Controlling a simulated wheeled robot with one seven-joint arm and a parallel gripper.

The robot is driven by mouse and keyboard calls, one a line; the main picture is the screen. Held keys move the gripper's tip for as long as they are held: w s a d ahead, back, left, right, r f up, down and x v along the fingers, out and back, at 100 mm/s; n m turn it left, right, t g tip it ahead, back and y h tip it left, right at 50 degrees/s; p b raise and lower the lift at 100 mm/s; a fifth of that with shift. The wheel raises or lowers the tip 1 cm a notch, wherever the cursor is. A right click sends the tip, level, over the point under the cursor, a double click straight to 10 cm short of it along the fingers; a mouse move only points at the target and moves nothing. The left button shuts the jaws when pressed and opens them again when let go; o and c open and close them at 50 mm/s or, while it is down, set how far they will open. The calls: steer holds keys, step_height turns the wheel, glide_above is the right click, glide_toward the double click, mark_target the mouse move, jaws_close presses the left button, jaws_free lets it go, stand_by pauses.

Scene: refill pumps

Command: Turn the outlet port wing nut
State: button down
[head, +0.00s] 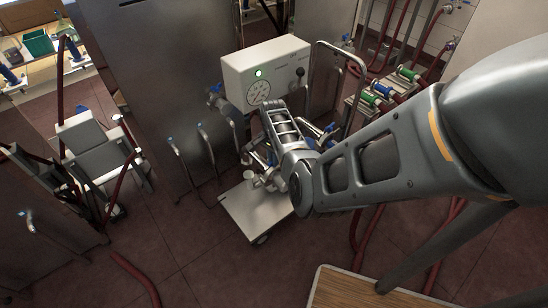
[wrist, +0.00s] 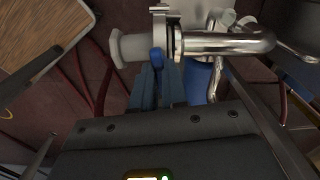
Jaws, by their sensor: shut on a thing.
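In the wrist view my gripper (wrist: 157,80) is shut on the blue wing nut (wrist: 158,58). The wing nut sits on a clamp (wrist: 160,22) around a metal pipe joint. A pale round pipe end (wrist: 128,47) is left of the clamp, and a shiny bent metal pipe (wrist: 230,43) runs to the right. In the head view the pump unit (head: 265,70), a white box with a round gauge and a lit green light, stands behind my arm. The wing nut and my fingertips cannot be made out clearly there, since my arm covers much of that spot.
A low white cart (head: 250,212) is below my wrist. Metal pipe stands (head: 188,165) rise on the left, and red hoses lie on the floor. Valves with green and blue handles (head: 383,89) are at the right. A wooden tabletop (head: 345,287) is at the front.

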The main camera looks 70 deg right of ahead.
steer(key=c, duration=1.2)
jaws_free()
steer(key=shift+o, duration=0.2)
step_height(320, 180, up, 8)
steer(key=shift+a+f, duration=0.1)
